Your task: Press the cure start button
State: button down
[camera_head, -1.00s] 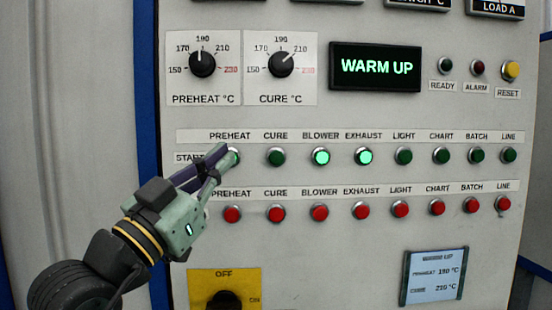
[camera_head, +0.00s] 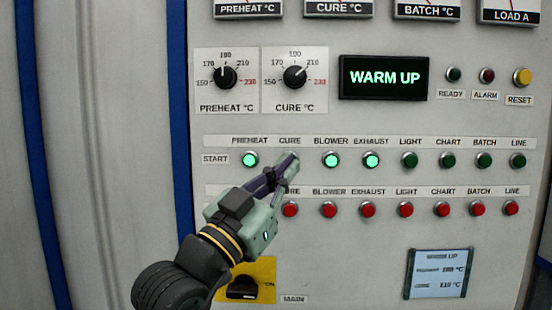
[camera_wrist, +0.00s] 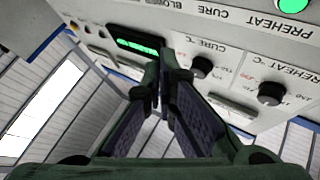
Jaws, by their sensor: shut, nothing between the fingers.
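The cure start button sits in the START row under the CURE label (camera_head: 290,141). My gripper's tips cover it in the head view, so I cannot tell whether it is lit or touched. My gripper (camera_head: 290,162) is shut and empty, with its tips in front of that spot. In the wrist view, the closed fingers (camera_wrist: 163,80) point at the panel. The preheat start button (camera_head: 250,159) glows green just left of the tips. In the wrist view a lit green button (camera_wrist: 293,4) shows at the top right.
The blower (camera_head: 331,160) and exhaust (camera_head: 372,160) start buttons glow green. The other start buttons to the right are dark. Red buttons (camera_head: 329,209) line the row below. The display (camera_head: 384,77) reads WARM UP. A yellow-backed switch (camera_head: 242,288) is low, behind my arm.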

jog(key=shift+d, duration=0.1)
dwell(0.3)
jog(key=w, duration=0.9)
dwell(1.5)
jog(key=shift+w, duration=0.35)
jog(key=shift+w, duration=0.45)
dwell(0.8)
jog(key=shift+s, duration=0.1)
jog(key=shift+s+b, duration=0.4)
jog(key=shift+s, duration=0.35)
jog(key=shift+s+b, duration=0.35)
jog(key=shift+s, duration=2.15)
